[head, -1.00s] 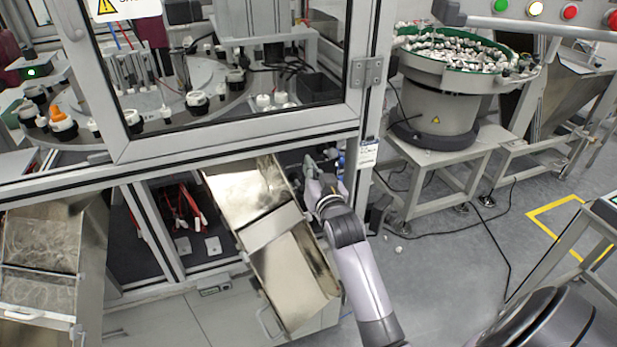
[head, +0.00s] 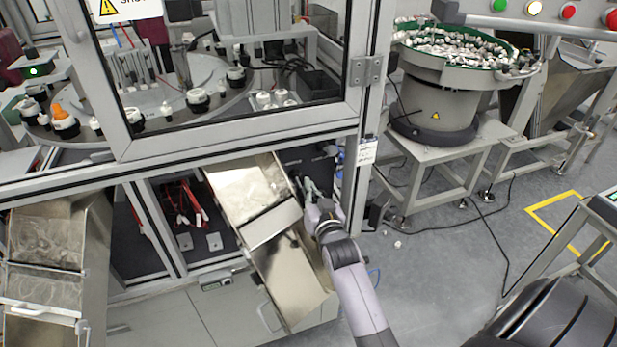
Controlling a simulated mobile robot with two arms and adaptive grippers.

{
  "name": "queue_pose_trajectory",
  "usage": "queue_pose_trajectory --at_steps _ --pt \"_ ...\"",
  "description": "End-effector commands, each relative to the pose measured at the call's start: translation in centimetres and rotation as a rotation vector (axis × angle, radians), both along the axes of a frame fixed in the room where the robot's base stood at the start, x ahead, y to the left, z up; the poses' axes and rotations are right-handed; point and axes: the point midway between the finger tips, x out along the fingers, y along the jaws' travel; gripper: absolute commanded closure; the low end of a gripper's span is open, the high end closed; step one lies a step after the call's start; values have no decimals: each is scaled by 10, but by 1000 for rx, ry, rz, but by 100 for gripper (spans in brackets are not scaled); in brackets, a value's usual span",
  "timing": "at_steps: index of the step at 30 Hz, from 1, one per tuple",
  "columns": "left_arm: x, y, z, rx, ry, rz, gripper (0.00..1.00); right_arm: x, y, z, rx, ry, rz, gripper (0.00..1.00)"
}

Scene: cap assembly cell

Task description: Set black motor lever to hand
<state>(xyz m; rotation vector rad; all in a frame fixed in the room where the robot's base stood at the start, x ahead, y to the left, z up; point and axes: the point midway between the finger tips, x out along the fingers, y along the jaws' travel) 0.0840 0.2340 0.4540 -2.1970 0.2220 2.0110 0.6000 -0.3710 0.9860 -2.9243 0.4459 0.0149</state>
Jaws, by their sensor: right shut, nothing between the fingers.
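My right gripper (head: 308,190) reaches into the dark opening under the machine frame, just right of the upper end of the metal chute. Its fingers are small in the picture and look closed, with nothing visible between them. The black motor lever cannot be made out; the dark area around the gripper may hide it. My left gripper is not in the picture.
The metal chute (head: 290,275) stands close left of my right arm. The frame post (head: 362,120) with a white label rises to the right. A bowl feeder (head: 440,105) stands on a table farther right. Grey floor (head: 450,265) is open at the right.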

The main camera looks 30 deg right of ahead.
Motion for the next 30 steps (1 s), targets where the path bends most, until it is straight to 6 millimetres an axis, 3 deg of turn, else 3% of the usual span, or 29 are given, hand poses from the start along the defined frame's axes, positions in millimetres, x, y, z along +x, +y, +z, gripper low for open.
queue_pose_trajectory --at_steps 1,11,24,30 --pt "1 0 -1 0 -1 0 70 -1 0 -6 1 0 0 100" --pt "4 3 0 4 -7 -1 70 0 0 3 -1 -4 0 100" --pt "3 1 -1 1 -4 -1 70 0 0 81 -2 -8 0 100" --pt "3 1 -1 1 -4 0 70 0 0 96 -1 -6 0 100"
